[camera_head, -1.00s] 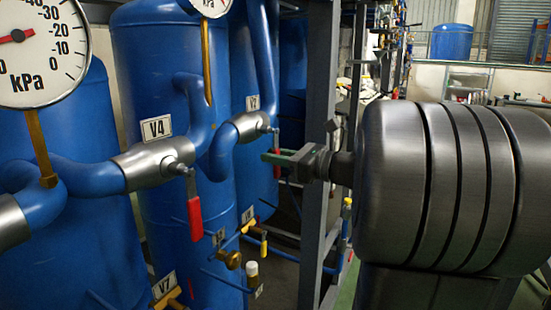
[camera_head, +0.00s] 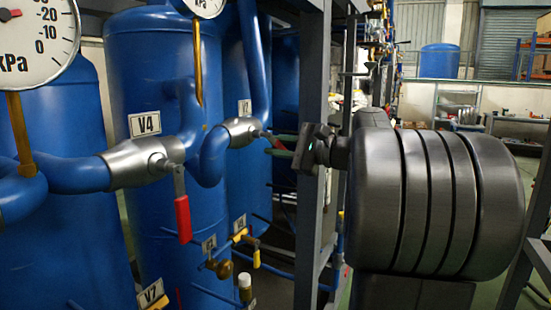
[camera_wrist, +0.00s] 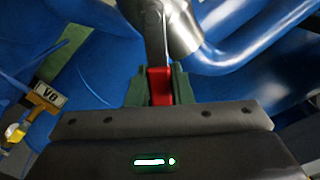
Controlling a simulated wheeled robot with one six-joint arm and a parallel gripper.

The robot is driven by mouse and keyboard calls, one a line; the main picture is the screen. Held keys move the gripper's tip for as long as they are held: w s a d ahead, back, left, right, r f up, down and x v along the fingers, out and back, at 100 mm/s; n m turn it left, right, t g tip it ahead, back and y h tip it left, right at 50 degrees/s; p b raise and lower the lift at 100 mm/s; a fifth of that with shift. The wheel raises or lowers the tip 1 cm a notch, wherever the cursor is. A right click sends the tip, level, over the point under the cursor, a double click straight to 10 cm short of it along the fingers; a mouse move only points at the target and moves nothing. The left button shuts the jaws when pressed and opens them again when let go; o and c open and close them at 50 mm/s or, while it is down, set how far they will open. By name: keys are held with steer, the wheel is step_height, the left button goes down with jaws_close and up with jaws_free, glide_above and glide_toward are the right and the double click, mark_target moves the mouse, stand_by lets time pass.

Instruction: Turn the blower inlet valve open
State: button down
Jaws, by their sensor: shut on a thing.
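My gripper (camera_head: 281,145) is shut on the red handle (camera_head: 273,142) of the farther valve (camera_head: 242,131), on the blue pipe behind V4. Its small label (camera_head: 244,107) is hard to read. In the wrist view the red grip (camera_wrist: 160,80) sits between the two green fingers of my gripper (camera_wrist: 160,92), and its grey metal lever (camera_wrist: 154,35) runs up to the silver valve body (camera_wrist: 183,25). In the head view the lever slants down to the right from the valve stem. The handle's end is hidden by my gripper.
The V4 valve (camera_head: 135,163) is nearer on the left, its red handle (camera_head: 183,218) hanging down. Blue tanks (camera_head: 150,80) stand behind the pipes. A grey frame post (camera_head: 312,100) rises close beside my gripper. Small valves with brass and yellow parts sit below. A gauge (camera_head: 35,40) is at upper left.

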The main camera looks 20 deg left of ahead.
mark_target(280, 143)
steer(key=n, duration=0.1)
steer(key=r+n+b, duration=0.1)
steer(key=n, duration=0.1)
steer(key=shift+w+r+n, duration=0.2)
steer(key=shift+w+n, duration=0.1)
steer(key=shift+w, duration=0.1)
steer(key=shift+w+r+n+b, duration=0.15)
steer(key=shift+r+n+b, duration=0.6)
steer(key=shift+n, duration=0.55)
steer(key=c, duration=1.3)
jaws_free()
steer(key=shift+d, duration=0.1)
steer(key=d, duration=0.9)
steer(key=s+d, duration=0.1)
steer(key=d, duration=0.3)
steer(key=shift+s+d+b, duration=0.1)
steer(key=shift+d+b, duration=0.25)
steer(key=shift+b, duration=0.05)
steer(key=a, duration=0.9)
steer(key=w+a+p, duration=0.1)
steer(key=a, duration=0.4)
steer(key=shift+w+r, duration=0.1)
